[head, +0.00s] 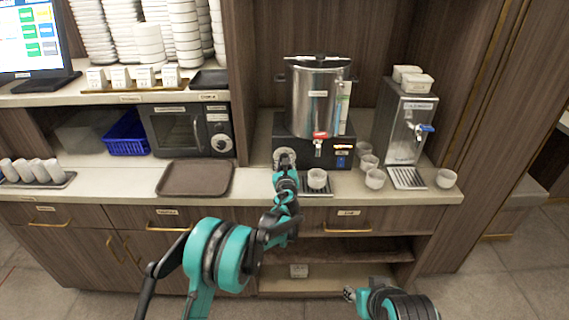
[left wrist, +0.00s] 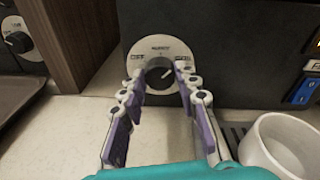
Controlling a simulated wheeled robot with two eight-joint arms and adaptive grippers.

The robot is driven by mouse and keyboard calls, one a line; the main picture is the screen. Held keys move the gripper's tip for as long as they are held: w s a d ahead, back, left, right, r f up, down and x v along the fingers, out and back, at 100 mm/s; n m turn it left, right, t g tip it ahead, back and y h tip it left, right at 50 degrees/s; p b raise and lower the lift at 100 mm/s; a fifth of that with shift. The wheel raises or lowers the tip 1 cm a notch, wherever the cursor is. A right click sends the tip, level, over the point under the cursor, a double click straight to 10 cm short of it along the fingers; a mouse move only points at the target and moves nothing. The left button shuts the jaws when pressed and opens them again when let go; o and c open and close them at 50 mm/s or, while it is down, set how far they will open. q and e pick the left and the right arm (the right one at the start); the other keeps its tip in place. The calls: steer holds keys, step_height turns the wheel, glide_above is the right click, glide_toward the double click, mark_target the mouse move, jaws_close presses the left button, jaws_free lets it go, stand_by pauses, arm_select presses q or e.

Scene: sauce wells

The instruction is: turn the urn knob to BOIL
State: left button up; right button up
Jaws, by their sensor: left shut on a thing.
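The steel urn (head: 318,95) stands on a black base (head: 262,140). The urn knob (left wrist: 159,73) is dark and sits in a round pale dial (left wrist: 148,46) on the front of that base. The dial has small labels at its left and right, too small to read surely. A pale line on the knob slants toward the lower right. My left gripper (left wrist: 158,69) has its fingers on either side of the knob and is shut on it. In the head view, my left gripper (head: 285,165) hides part of the dial. My right gripper (head: 349,294) is low at the bottom, its fingers unclear.
A white cup (head: 317,178) stands on a drip tray right of my left gripper. More cups (head: 375,178) and a steel dispenser (head: 408,125) are farther right. A brown tray (head: 195,178) and a microwave (head: 180,132) are to the left.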

arm_select(q)
steer(key=shift+d+m, duration=0.1)
steer(key=shift+m, duration=1.3)
steer(key=shift+y, duration=0.3)
steer(key=o, duration=1.2)
steer(key=shift+c, duration=0.2)
steer(key=s+r, duration=0.1)
steer(key=s, duration=1.1)
steer(key=shift+d, duration=0.35)
